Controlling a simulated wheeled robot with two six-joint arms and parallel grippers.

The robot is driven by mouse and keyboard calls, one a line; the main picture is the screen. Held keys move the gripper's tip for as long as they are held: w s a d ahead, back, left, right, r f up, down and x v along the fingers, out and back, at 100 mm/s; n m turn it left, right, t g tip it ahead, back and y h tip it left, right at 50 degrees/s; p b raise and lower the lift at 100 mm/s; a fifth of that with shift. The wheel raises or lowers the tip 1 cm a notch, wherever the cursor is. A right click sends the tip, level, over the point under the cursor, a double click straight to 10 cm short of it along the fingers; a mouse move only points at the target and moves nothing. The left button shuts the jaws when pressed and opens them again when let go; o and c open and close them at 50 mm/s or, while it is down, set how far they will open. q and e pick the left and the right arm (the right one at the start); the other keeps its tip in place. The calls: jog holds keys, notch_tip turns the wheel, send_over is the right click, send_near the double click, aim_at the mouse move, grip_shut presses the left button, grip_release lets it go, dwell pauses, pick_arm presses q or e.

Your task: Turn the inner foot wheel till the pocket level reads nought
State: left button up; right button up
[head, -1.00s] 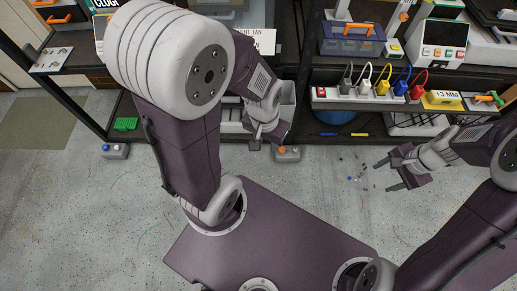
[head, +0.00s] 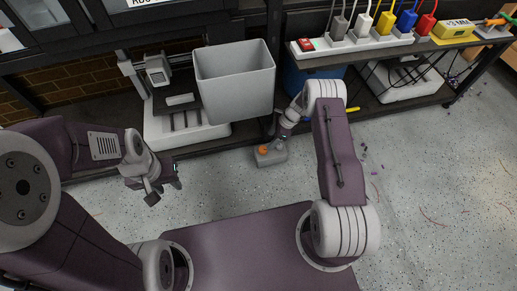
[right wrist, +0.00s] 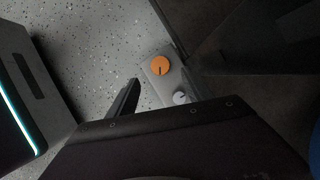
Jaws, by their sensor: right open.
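A small grey foot block with an orange foot wheel (head: 262,150) sits on the floor at the shelf's front edge, in the middle of the head view. The right wrist view shows the orange wheel (right wrist: 160,65) with a dark pointer line, and a smaller pale round dial (right wrist: 181,97) with a dark line beside it. I cannot read a level from it. My right gripper (head: 279,139) is open just above and behind the block, partly hidden by its wrist; one dark finger shows in the wrist view. My left gripper (head: 164,191) is open and empty over the floor to the left.
A grey bin (head: 236,80) and a white printer (head: 184,128) stand on the low shelf behind the block. A power strip (head: 350,43) with coloured plugs is at the upper right. Small bits litter the floor right of my right arm. Floor at the far right is mostly clear.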

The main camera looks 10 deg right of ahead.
aim_at(263, 149)
jog(key=b+x, duration=0.6)
jog(key=x, duration=0.3)
jog(key=shift+s+d+b, duration=0.1)
jog(key=shift+d+b, duration=0.05)
jog(key=shift+b, duration=0.15)
jog(key=shift+r, duration=0.1)
grip_shut()
jog(key=m+p, duration=0.1)
jog(key=p, duration=0.2)
jog(key=shift+s+r+m, duration=0.1)
jog(key=shift+r+m, duration=0.15)
jog(key=shift+m, duration=0.15)
jog(key=shift+m+t+h+p, duration=0.4)
jog(key=shift+m+t+p, duration=0.2)
jog(key=shift+m+p, duration=0.35)
jog(key=shift+f+m+t+h+p, duration=0.25)
jog(key=shift+m+p, duration=0.4)
jog(key=shift+m, duration=0.4)
